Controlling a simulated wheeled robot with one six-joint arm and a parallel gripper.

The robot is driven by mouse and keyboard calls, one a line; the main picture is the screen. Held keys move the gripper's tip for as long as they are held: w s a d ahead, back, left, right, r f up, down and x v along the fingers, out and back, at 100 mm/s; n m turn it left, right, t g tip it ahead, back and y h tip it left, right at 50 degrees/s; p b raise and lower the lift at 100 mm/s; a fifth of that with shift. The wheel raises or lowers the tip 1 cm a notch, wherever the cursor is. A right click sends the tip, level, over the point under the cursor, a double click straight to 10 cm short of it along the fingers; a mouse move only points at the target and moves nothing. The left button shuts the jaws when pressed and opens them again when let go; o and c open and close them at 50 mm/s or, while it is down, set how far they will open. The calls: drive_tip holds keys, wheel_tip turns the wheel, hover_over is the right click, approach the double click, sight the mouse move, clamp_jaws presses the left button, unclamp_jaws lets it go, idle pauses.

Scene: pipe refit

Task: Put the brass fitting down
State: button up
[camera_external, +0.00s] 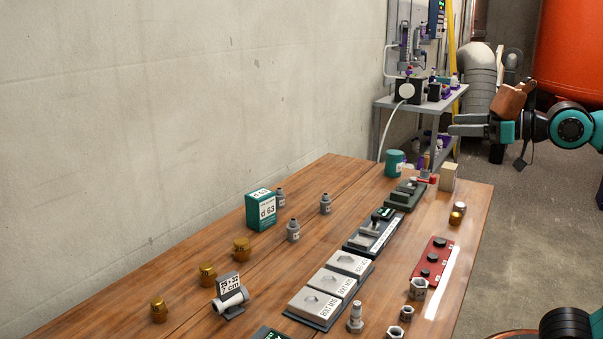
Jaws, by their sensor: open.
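My gripper (453,124) is at the upper right, raised beyond the far right end of the wooden table. Its fingers point left, open, with nothing visible between them. Three brass fittings stand along the left part of the table: a far one (241,248), a middle one (207,274) and a near one (158,310). Another small brass-coloured piece (456,217) sits near the right edge, beside a silver one (460,206). All are well apart from my gripper. I cannot tell which of them the task means.
The wooden table (330,180) holds a green box (261,211), several grey fittings, a row of labelled trays (322,296), a red plate with black knobs (432,261) and a pale block (447,177). A metal side table (425,103) with equipment stands behind. The left table surface is mostly clear.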

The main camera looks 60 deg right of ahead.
drive_tip(key=s, duration=0.2)
drive_tip(key=s+f+m+t, duration=0.1)
drive_tip(key=shift+s+d, duration=0.35)
drive_tip(key=shift+o, duration=0.5)
idle(0.9)
